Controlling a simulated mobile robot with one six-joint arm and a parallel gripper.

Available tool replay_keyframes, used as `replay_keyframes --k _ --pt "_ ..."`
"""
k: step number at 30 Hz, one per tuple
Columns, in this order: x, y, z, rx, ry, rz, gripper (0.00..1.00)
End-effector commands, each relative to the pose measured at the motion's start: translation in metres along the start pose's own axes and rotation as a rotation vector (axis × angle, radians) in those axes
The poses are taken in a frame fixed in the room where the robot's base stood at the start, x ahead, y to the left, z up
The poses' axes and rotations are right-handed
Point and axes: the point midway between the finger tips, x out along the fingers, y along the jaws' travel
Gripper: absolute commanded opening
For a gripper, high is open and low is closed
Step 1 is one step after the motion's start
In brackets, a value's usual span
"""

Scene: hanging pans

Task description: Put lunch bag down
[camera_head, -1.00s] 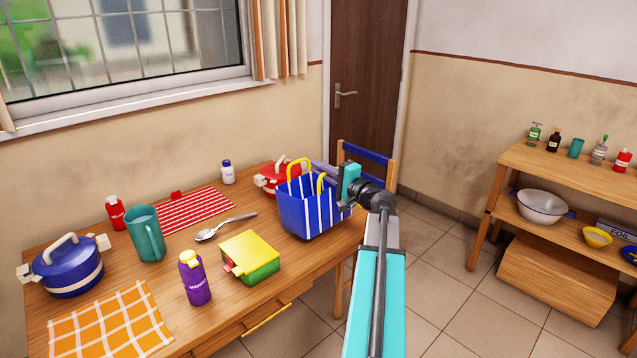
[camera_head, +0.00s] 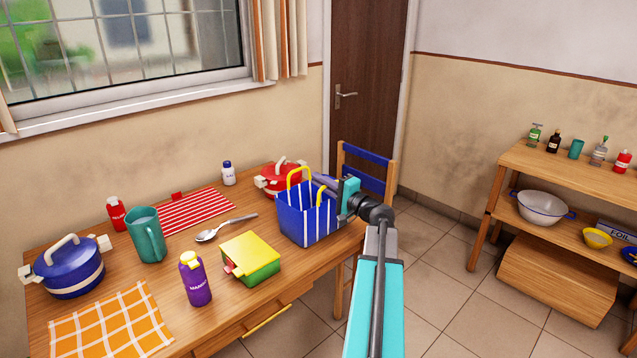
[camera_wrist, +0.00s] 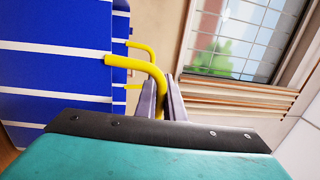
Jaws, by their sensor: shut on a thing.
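The lunch bag (camera_head: 303,217) is blue with white stripes and has yellow handles. It is at the right end of the wooden table (camera_head: 215,278), upright and slightly tilted. I cannot tell whether its bottom touches the tabletop. My gripper (camera_head: 335,190) is at the bag's right side. In the wrist view, the fingers of my gripper (camera_wrist: 168,100) are shut on a yellow handle (camera_wrist: 150,68), with the bag's striped side (camera_wrist: 55,65) to the left. The fingertips are partly hidden in the head view.
A red pot (camera_head: 278,178) stands right behind the bag. A chair (camera_head: 366,170) stands beyond the table's right end.

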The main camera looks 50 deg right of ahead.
Motion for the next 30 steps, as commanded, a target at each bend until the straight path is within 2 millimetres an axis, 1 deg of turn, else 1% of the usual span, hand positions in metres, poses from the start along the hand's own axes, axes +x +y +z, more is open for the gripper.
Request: replay_keyframes --k 1,5,6,9,18,22,26,30 --pt "0.001 0.003 0.0 -0.001 -0.001 0.005 0.0" --pt "0.0 0.003 0.0 -0.001 -0.001 0.005 0.0" --pt "0.0 0.003 0.0 -0.001 0.0 0.005 0.12" --pt "0.0 0.003 0.0 0.0 0.0 0.004 0.27" --pt "-0.001 0.002 0.0 0.0 0.001 0.003 0.27" --pt "-0.004 0.002 -0.001 0.0 0.001 0.002 0.27" --pt "-0.014 0.002 -0.001 0.0 0.002 0.002 0.27" --pt "-0.031 0.002 0.0 0.0 0.003 0.002 0.27"
